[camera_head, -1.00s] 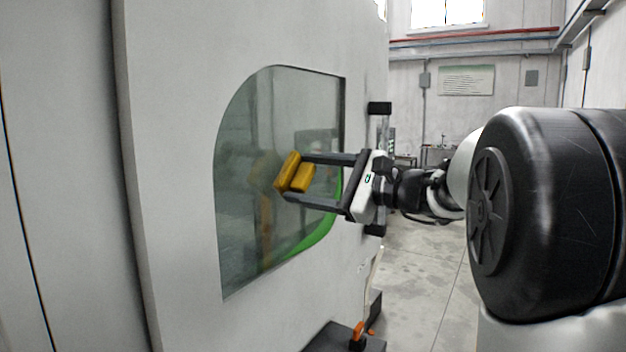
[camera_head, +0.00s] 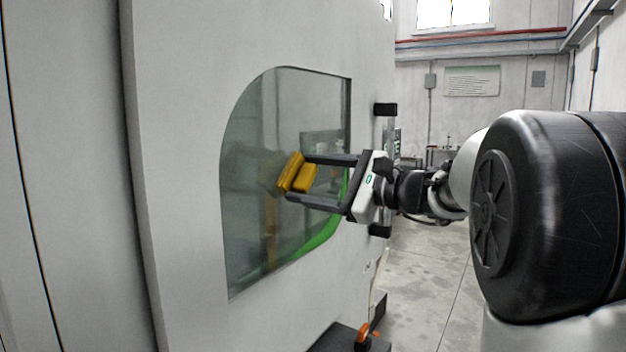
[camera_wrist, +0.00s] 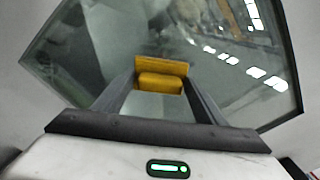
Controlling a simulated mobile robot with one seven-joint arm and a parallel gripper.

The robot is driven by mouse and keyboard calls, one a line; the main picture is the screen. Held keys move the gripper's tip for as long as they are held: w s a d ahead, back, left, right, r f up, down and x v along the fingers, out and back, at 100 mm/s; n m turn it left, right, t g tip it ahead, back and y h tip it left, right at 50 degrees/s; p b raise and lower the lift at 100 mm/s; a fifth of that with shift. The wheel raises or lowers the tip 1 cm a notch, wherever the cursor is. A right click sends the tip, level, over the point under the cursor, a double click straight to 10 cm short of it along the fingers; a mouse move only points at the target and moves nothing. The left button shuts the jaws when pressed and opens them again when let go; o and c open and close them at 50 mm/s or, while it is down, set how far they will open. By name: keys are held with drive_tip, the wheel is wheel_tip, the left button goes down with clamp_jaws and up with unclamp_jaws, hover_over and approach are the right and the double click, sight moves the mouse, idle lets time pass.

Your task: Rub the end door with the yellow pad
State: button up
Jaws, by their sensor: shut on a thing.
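The yellow pad (camera_head: 291,172) is held between the fingertips of my gripper (camera_head: 303,178), which is shut on it. The pad is tilted and sits in front of the glass window of the end door (camera_head: 185,130), a large pale panel. In the wrist view the pad (camera_wrist: 161,69) shows between the fingers of my gripper (camera_wrist: 160,84), with the window glass (camera_wrist: 95,50) behind it. The pad is at or very close to the glass; I cannot tell whether it touches.
A black-ended vertical handle (camera_head: 385,110) stands at the door's right edge. A dark base with an orange part (camera_head: 366,333) lies low at the door's foot. Open grey floor (camera_head: 425,275) stretches to the right, below my arm.

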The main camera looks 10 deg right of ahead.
drive_tip(key=shift+w+a, duration=0.4)
drive_tip(key=shift+a, duration=0.05)
drive_tip(key=shift+w+d+r+p, duration=0.1)
drive_tip(key=shift+w+d+p, duration=0.55)
drive_tip(key=shift+w+d, duration=0.7)
drive_tip(key=shift+s+a+b, duration=1.1)
drive_tip(key=shift+s+a, duration=0.2)
drive_tip(key=shift+a, duration=0.25)
drive_tip(key=shift+b+v, duration=0.55)
drive_tip(key=shift+v, duration=2.4)
drive_tip(key=shift+d, duration=0.1)
